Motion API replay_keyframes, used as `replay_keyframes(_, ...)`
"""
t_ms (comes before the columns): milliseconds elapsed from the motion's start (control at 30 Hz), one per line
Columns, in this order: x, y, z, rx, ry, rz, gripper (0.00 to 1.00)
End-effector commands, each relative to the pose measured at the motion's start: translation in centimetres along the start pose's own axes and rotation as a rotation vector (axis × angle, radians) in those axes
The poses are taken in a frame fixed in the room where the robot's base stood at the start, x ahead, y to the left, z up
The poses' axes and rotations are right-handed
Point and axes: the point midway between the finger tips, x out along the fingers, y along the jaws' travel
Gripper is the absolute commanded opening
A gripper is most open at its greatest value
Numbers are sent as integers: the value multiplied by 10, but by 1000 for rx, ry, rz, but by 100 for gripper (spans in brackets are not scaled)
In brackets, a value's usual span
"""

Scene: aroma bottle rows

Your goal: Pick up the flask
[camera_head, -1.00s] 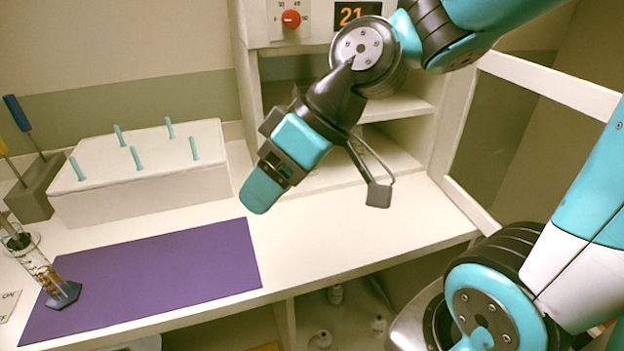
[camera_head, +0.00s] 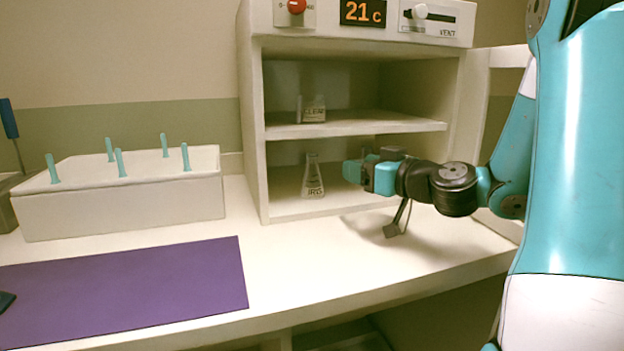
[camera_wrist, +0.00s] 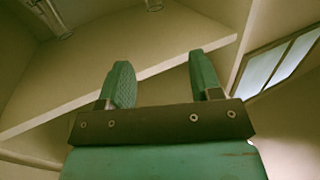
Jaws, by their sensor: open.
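A clear conical flask (camera_head: 313,178) with a label reading something like "IRIS" stands upright on the cabinet's lower shelf. A second glass vessel (camera_head: 314,110), its label hard to read, stands on the upper shelf. My gripper (camera_head: 350,172) is at the lower compartment's opening, to the right of the lower flask and apart from it, pointing left. In the wrist view my gripper (camera_wrist: 162,75) has its two fingers apart with nothing between them.
The cabinet (camera_head: 252,130) has side walls and a middle shelf (camera_head: 350,126) close around my gripper. Its door is swung open at the right. A white peg block (camera_head: 120,210) and a purple mat (camera_head: 130,290) lie left. The counter before the cabinet is clear.

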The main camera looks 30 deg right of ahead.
Motion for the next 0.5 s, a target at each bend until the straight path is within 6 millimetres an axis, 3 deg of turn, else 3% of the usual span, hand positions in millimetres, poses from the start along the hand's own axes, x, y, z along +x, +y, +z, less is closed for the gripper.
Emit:
replay_keyframes(33,3,0,-8,10,-3,-4,59)
replay_keyframes(333,20,-1,-7,10,-10,3,59)
replay_keyframes(500,62,-2,-4,-1,-6,-3,59)
